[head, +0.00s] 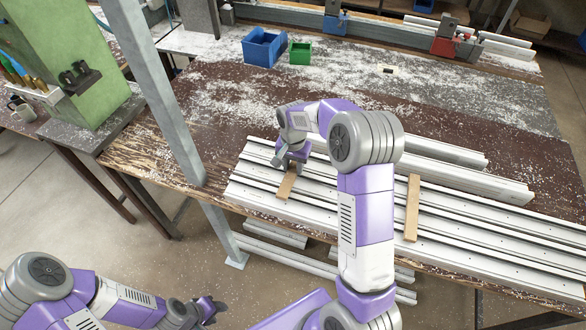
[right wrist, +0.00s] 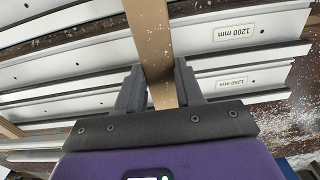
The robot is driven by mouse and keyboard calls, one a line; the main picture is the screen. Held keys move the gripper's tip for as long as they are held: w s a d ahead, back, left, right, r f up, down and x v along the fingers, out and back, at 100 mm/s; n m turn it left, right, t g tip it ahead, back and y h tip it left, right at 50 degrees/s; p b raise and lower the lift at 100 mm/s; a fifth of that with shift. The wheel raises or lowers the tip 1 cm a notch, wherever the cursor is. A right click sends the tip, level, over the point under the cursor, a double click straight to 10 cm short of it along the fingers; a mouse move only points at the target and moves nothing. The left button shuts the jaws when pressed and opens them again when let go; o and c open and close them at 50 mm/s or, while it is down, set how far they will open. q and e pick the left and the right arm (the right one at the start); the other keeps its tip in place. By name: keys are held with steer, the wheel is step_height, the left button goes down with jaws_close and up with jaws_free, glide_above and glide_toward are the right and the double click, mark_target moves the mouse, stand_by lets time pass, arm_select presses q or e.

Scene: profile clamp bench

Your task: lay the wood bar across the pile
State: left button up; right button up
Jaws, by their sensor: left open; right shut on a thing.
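A pale wood bar (head: 287,184) is at the left part of the pile of aluminium profiles (head: 330,200), crosswise to their length. My right gripper (head: 290,158) is shut on this bar from above. In the right wrist view the bar (right wrist: 150,38) runs between the two dark fingers (right wrist: 159,80), over the profiles. I cannot tell whether it touches them. Part of it is hidden by the gripper. A second wood bar (head: 412,208) lies across the pile further right. My left gripper (head: 212,309) is open and empty, low at the left, away from the bench.
A blue bin (head: 264,50) and a smaller green bin (head: 300,54) stand at the back. More profiles (head: 470,178) lie behind the pile. A grey post (head: 165,100) rises at the bench's left front. The chip-strewn middle of the bench is clear.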

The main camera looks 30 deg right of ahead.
mark_target(293, 169)
steer(key=shift+f, duration=0.7)
steer(key=shift+f, duration=0.2)
steer(key=o, duration=1.1)
steer(key=shift+c, duration=0.2)
steer(key=shift+r, duration=0.15)
steer(key=shift+r, duration=0.3)
step_height(293, 169, up, 12)
steer(key=p, duration=0.1)
steer(key=shift+f+p, duration=0.2)
steer(key=shift+p, duration=0.15)
steer(key=shift+f, duration=0.1)
